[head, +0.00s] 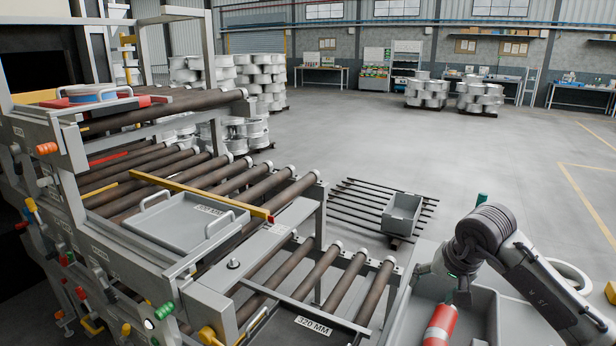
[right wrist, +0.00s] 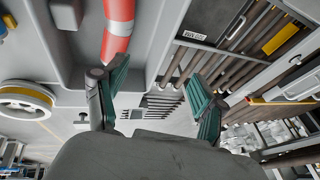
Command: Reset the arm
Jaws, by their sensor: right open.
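My right arm comes in from the right in the head view. Its gripper (head: 443,282) hangs over a grey surface at the lower right, close above a red cylinder with a white band (head: 440,326). In the right wrist view the two teal-padded fingers of the right gripper (right wrist: 157,74) stand wide apart with nothing held between them. The red cylinder (right wrist: 117,32) also shows there, beyond the left finger; whether they touch cannot be told. My left gripper is out of view.
Roller conveyors (head: 240,182) fill the left, with a grey handled tray (head: 180,236) and a yellow bar (head: 200,194). A small grey bin (head: 402,214) stands on dark bars beyond. Stacked wheels (head: 262,78) stand farther back. The middle floor is clear.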

